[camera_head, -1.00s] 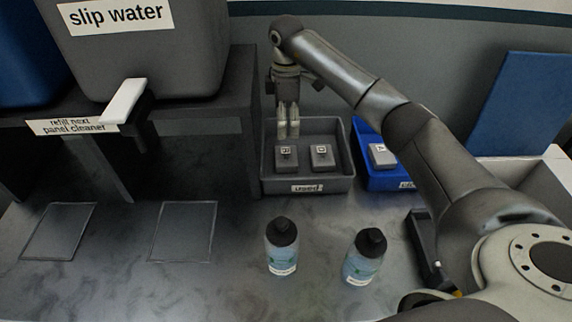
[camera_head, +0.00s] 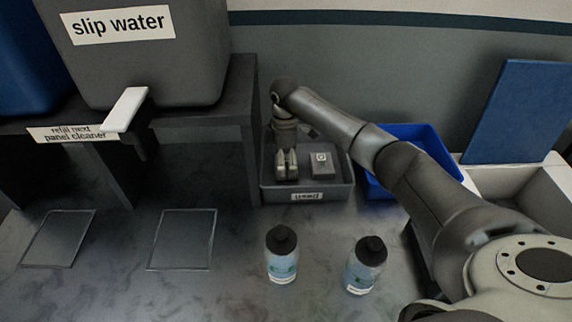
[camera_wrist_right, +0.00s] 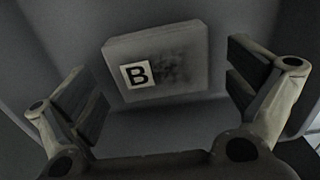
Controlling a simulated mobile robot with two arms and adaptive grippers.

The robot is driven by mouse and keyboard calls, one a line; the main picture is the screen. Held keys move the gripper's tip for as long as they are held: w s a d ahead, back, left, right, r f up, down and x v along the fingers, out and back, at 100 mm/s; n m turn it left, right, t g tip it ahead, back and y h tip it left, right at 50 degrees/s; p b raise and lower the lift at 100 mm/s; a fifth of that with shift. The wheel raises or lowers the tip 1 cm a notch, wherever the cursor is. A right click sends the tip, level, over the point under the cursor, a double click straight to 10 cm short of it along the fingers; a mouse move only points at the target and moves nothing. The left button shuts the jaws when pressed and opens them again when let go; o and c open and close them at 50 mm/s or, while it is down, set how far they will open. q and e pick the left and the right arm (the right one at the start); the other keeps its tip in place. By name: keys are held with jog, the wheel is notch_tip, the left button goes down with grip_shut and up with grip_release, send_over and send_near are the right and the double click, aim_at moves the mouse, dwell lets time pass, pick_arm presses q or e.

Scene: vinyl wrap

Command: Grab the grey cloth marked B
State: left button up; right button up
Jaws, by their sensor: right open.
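The grey cloth marked B (camera_wrist_right: 160,60) is a folded block with a black B on a white label. In the right wrist view it lies between the two spread fingers of my right gripper (camera_wrist_right: 168,98), with a gap to each side. My left gripper is not in view.
A blue bin (camera_head: 425,140) stands right of the grey bin, partly behind my right arm. Two bottles (camera_head: 282,262) (camera_head: 364,270) stand in front of the bins. A dark shelf (camera_head: 240,120) with a grey "slip water" tank (camera_head: 150,75) is close on the left.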

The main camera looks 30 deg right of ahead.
jog(key=shift+f, duration=0.5)
jog(key=c, duration=0.9)
jog(key=shift+o, duration=0.2)
jog(key=shift+r, duration=0.15)
